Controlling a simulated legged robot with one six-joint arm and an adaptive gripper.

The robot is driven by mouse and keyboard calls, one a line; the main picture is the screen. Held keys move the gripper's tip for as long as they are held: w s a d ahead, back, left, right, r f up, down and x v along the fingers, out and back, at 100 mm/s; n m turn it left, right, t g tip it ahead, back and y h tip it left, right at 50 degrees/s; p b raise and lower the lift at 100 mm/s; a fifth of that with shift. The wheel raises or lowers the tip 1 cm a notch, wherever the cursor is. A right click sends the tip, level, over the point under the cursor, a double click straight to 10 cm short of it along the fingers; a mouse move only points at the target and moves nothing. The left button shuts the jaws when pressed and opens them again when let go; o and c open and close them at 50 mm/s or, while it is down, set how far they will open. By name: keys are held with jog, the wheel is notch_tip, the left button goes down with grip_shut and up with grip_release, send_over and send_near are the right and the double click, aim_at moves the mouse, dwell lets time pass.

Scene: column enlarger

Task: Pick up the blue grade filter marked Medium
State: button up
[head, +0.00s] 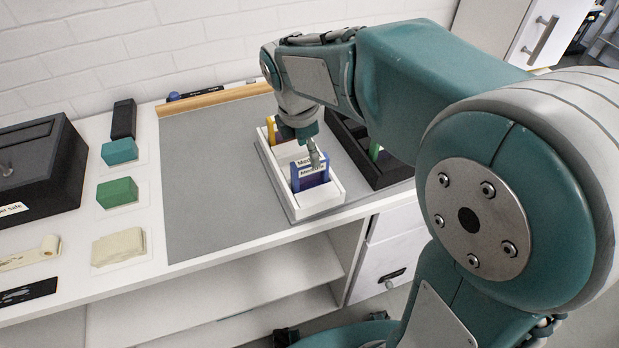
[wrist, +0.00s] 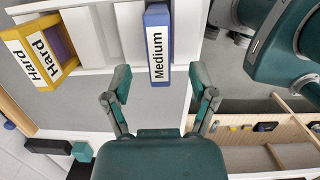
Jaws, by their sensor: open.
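The blue grade filter marked Medium (head: 311,183) stands upright in a compartment of the white tray (head: 326,201), near the tray's front end. In the wrist view the blue filter (wrist: 158,70) shows edge-on, its Medium label facing the camera. My gripper (wrist: 161,84) is open and empty, one finger on each side of the filter's line, with the fingertips just short of its near end in the picture. In the head view my gripper (head: 314,155) is over the tray at the filter; the exact gap is hidden.
A black tray (head: 388,170) is right of the white one. Teal (head: 119,151) and green (head: 117,192) blocks lie left of the grey mat (head: 210,190), which is largely clear.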

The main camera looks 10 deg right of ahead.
aim_at(309, 162)
jog(key=f, duration=0.4)
jog(key=shift+w+d, duration=0.15)
jog(key=shift+w, duration=0.05)
grip_shut()
